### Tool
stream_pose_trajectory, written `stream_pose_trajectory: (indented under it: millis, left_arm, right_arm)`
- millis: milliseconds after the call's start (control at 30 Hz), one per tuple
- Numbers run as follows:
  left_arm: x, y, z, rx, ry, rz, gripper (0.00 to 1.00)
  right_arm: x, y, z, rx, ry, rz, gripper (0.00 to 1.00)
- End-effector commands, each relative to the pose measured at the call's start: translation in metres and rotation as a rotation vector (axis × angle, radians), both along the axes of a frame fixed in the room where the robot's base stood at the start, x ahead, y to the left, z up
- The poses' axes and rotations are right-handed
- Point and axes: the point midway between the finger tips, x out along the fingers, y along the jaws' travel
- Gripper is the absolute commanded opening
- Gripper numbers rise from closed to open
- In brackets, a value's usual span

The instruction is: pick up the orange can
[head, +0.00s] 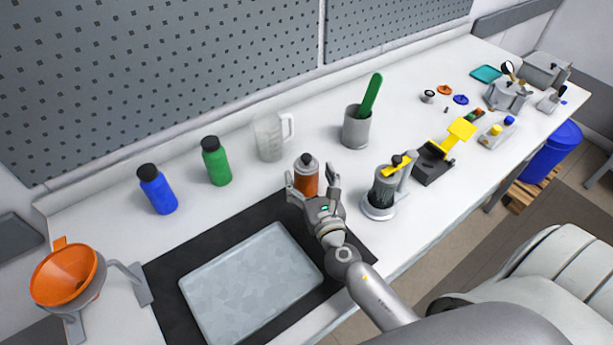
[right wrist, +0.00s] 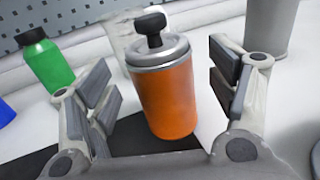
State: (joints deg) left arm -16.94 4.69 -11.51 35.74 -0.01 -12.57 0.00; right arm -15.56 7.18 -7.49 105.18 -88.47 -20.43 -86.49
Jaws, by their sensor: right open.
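The orange can (head: 306,180) has a grey lid with a black knob and stands upright at the back edge of the black mat. In the right wrist view the can (right wrist: 166,98) stands between the two fingers, with a gap visible on each side. My right gripper (head: 313,185) is open around the near side of the can and its fingers reach along both sides. It also shows in the right wrist view (right wrist: 162,105). The gripper hides the can's lower front in the head view. My left gripper is not in view.
Green (head: 216,163) and blue (head: 157,190) bottles, a clear jug (head: 270,138) and a grey cup (head: 357,127) with a green tool stand behind. A grey device (head: 381,193) is close on the right. A metal tray (head: 250,285) lies on the black mat (head: 168,262). An orange funnel (head: 65,272) is left.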

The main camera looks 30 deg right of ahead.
Motion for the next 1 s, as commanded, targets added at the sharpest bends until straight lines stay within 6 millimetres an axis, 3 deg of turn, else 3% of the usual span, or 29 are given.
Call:
stream_pose_trajectory:
  millis: [67,200,467,900,1000]
  left_arm:
    - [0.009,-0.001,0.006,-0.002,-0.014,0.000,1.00]
    - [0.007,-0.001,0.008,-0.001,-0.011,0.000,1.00]
    - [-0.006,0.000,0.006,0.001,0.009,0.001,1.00]
    - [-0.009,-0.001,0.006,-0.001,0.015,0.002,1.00]
    - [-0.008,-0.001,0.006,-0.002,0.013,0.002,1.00]
  right_arm:
    - [0.013,-0.003,0.003,0.000,-0.002,-0.001,0.79]
    - [0.025,-0.005,0.001,0.000,0.000,0.000,0.79]
    - [0.028,-0.006,0.000,0.001,0.000,0.001,0.79]
    - [0.027,-0.006,0.000,0.001,0.000,0.000,0.24]
    - [0.028,-0.006,0.000,0.001,-0.001,0.000,0.23]
